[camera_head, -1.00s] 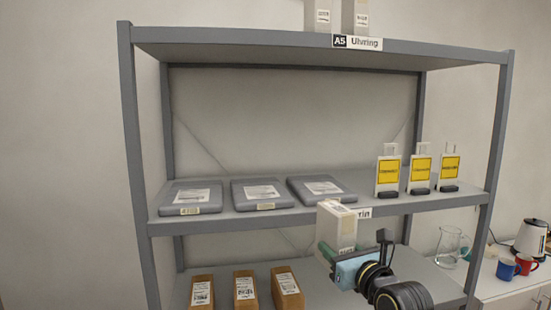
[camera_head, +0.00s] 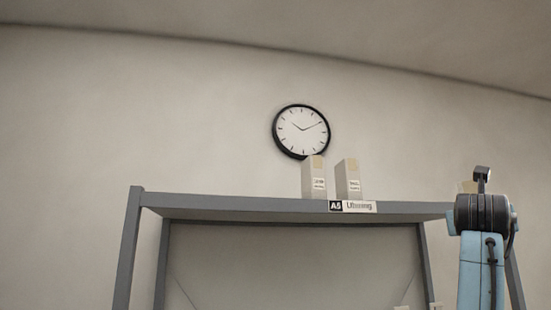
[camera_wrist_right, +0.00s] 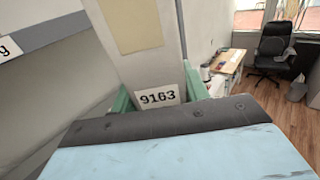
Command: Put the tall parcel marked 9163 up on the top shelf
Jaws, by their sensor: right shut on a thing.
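The tall pale parcel marked 9163 (camera_wrist_right: 150,68) is gripped in the right wrist view, its number label low between the green fingers of my right gripper (camera_wrist_right: 160,96). In the head view my right arm is raised at the right, in front of the top shelf's right end; it hides the fingers and nearly all of the parcel, with only a tan bit of its top (camera_head: 467,187) showing. The top shelf (camera_head: 250,204) bears two similar tall parcels, left (camera_head: 314,177) and right (camera_head: 348,180), near its middle. My left gripper is out of view.
The sign A5 (camera_head: 352,206) is on the shelf's front edge below the standing parcels. The shelf top looks clear between the right parcel and my arm. A clock (camera_head: 301,131) hangs on the wall behind. A chair (camera_wrist_right: 272,50) and desk (camera_wrist_right: 228,68) are far off.

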